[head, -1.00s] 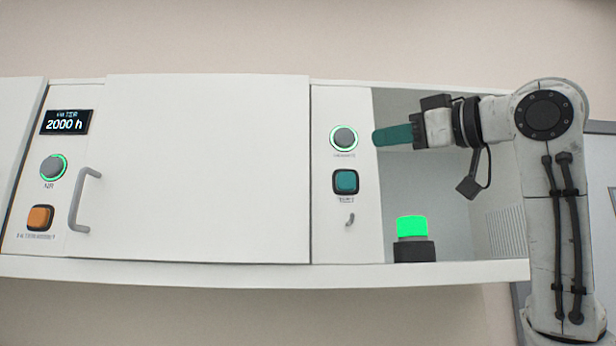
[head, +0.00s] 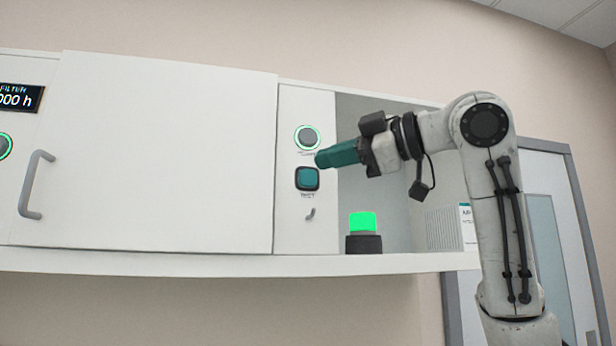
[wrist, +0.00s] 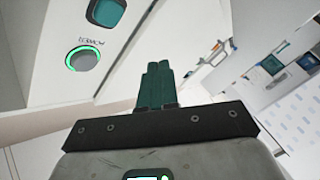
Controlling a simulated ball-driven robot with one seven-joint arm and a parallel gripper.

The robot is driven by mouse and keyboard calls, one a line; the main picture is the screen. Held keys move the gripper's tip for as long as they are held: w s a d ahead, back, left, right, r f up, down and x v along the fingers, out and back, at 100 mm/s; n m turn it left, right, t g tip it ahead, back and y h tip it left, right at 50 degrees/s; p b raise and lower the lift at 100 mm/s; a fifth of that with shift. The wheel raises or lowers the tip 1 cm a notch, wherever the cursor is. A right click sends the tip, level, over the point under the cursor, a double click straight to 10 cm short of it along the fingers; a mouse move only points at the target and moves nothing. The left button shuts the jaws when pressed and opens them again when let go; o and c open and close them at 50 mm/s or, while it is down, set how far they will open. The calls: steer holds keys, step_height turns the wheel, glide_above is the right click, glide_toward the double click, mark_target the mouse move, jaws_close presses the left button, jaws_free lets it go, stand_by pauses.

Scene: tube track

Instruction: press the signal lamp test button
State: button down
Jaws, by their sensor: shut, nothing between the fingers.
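The teal square button (head: 307,179) sits on the white panel below a round grey button with a green ring (head: 307,137). The small label under the teal button is too blurred to read surely. The signal lamp (head: 363,223) glows green on its dark base in the open bay to the right. My gripper (head: 318,161) is shut and empty, its teal fingers just up and right of the teal button in the head view; I cannot tell if they touch the panel. In the wrist view the teal button (wrist: 106,12) and round button (wrist: 82,59) show beyond the fingers, upper left.
A white cabinet door (head: 165,155) with a grey handle (head: 36,185) is left of the panel. A small hook (head: 310,213) is below the teal button. A vented box (head: 443,229) stands in the bay. A door (head: 545,245) is at right.

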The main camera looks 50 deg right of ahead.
mark_target(308, 178)
steer(key=w+d+p, duration=0.2)
steer(key=w+d, duration=0.2)
steer(key=w, duration=0.2)
steer(key=shift+w+d+p, duration=0.2)
steer(key=shift+p, duration=0.2)
steer(key=shift+w+d, duration=0.1)
steer(key=shift+w, duration=0.05)
stand_by(1.8)
steer(key=shift+w+d, duration=0.15)
steer(key=shift+w+d, duration=0.3)
steer(key=shift+w, duration=0.15)
stand_by(0.9)
steer(key=shift+s+a, duration=0.1)
steer(key=shift+s+a+b, duration=0.4)
steer(key=shift+s+a, duration=0.05)
steer(key=shift+s, duration=0.25)
